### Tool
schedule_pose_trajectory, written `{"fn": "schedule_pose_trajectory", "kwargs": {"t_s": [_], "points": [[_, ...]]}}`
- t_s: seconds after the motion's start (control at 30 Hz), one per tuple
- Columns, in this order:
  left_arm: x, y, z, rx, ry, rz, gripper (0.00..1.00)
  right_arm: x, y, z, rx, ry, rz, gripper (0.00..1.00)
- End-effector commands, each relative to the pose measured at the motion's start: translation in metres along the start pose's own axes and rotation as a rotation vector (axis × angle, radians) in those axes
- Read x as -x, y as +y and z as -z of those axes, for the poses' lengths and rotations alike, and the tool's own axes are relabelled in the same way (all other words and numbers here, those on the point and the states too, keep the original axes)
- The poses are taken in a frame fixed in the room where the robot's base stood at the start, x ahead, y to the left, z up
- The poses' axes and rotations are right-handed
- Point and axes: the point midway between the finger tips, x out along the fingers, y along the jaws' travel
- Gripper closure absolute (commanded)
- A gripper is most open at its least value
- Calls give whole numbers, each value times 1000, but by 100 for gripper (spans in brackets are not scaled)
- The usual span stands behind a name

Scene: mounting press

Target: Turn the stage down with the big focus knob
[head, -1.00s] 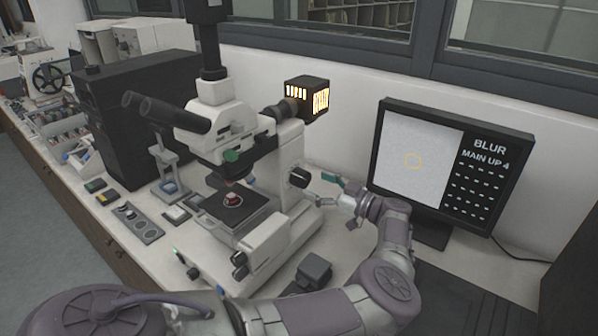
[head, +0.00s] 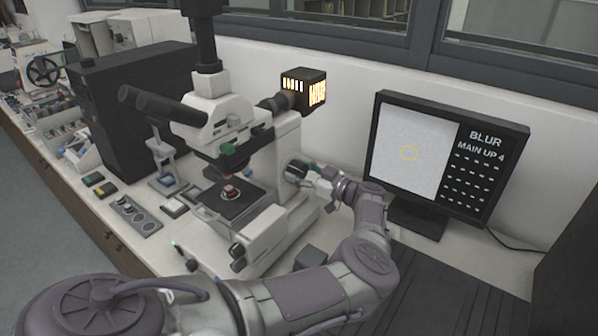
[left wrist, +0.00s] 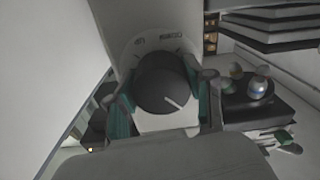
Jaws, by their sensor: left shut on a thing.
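The white microscope (head: 265,235) stands on the bench, and its dark stage (head: 243,204) carries a small mount with a red top (head: 229,192). In the head view the gripper partly hides the knob. My right gripper is not in view.
A monitor (head: 450,160) at the right reads "BLUR" and "MAIN UP 4" beside a grey picture with a yellow ring. A lit lamp box (head: 303,92) sits behind the microscope. A small dark block (head: 309,257) stands near my forearm. A black cabinet (head: 130,105) is at the left.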

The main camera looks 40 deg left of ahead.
Motion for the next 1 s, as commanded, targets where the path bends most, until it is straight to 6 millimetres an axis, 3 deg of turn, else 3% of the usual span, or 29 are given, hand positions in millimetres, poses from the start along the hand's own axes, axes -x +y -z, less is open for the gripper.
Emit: {"fn": "schedule_pose_trajectory", "kwargs": {"t_s": [0.47, 1.0], "points": [[1, 0, -2, 89, -1, 1, 82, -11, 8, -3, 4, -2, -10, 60], [0, 0, -5, 558, -13, 2, 82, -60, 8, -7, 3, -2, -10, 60]]}}
